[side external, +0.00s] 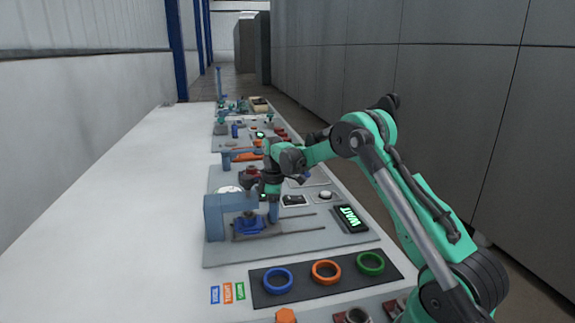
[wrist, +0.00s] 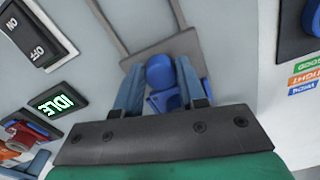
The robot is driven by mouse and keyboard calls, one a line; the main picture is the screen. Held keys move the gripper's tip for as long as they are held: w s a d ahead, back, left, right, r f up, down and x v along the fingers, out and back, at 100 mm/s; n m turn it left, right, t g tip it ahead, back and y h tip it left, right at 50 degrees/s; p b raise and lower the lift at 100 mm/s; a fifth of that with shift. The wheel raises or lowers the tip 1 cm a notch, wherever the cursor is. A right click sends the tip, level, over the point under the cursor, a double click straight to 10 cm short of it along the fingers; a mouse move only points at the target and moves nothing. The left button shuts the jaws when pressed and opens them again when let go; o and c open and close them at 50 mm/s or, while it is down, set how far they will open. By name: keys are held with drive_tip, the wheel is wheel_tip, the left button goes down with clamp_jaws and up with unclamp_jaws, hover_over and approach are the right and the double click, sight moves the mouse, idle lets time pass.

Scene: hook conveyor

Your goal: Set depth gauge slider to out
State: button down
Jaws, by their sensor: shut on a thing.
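A dark blue slider with a rounded knob (wrist: 160,70) sits on a grey plate (wrist: 190,45) with two thin rails in the wrist view. My gripper (wrist: 160,88) is shut on the slider, with one blue-grey finger on each side of it. In the side external view the blue slider (side external: 248,224) is low on the grey gauge panel beside a larger blue block (side external: 216,217). The rails run to the right from it. My gripper (side external: 264,208) is down over this spot. The exact finger contact is partly hidden there.
A black board with blue, orange and green rings (side external: 326,270) is in front. A display reading IDLE (wrist: 56,104) and an ON/OFF switch (wrist: 29,32) are at left in the wrist view. The white table (side external: 110,220) is clear at left.

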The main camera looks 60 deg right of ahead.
idle(0.9)
drive_tip(key=s+d, duration=1)
drive_tip(key=c, duration=0.5)
unclamp_jaws()
wheel_tip(320, 180, up, 6)
drive_tip(key=shift+f, duration=0.15)
